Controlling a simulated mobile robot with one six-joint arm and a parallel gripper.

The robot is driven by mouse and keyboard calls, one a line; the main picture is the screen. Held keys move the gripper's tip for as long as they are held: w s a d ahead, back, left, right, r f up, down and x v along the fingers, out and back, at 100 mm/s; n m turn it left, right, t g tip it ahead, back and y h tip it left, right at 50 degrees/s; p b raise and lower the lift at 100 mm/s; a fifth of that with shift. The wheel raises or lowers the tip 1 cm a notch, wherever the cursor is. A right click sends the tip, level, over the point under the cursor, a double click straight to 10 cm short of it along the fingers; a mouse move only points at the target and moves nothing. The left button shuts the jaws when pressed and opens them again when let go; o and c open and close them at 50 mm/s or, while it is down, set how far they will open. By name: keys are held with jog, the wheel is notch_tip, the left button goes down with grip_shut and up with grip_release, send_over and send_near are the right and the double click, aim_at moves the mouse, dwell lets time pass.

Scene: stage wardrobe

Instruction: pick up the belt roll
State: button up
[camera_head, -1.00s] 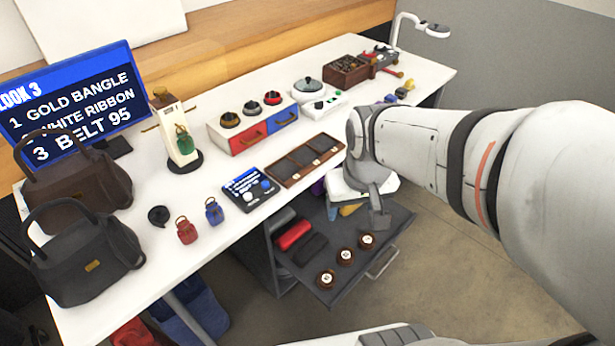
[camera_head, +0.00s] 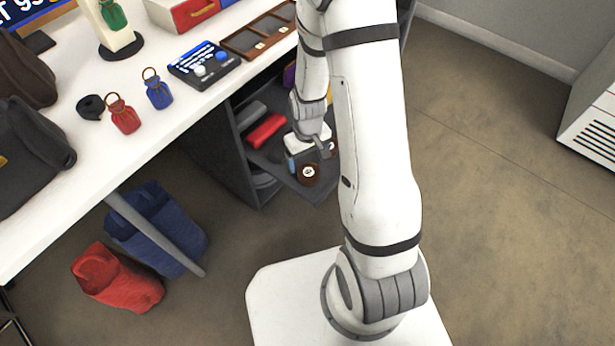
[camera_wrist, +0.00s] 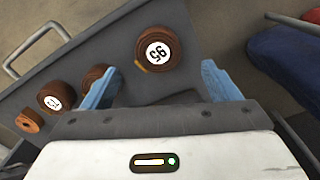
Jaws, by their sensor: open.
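The belt roll (camera_wrist: 159,48) is a brown coil with a white label reading 95, seen upside down in the wrist view. It lies in the grey open drawer (camera_wrist: 195,22). My gripper (camera_wrist: 160,78) is open, its two blue fingers on either side of the roll's near side, with nothing between the fingertips. The roll lies just beyond them. Several other brown rolls, including one with a white label (camera_wrist: 56,97), lie to the left. In the head view a brown roll (camera_head: 308,174) shows beside my gripper (camera_head: 310,152); its label is too small to read.
A red rolled item (camera_head: 266,130) lies in the drawer. The white table (camera_head: 150,135) is at the left with a red pouch (camera_head: 123,114) and a blue pouch (camera_head: 157,90). Blue (camera_head: 160,225) and red (camera_head: 115,280) bags are on the floor.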

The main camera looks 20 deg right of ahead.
aim_at(309, 172)
notch_tip(309, 172, down, 7)
jog(key=shift+d+b, duration=0.15)
jog(key=shift+b, duration=1.1)
jog(key=shift+r, duration=0.1)
jog(key=shift+c, duration=0.5)
jog(key=c, duration=1)
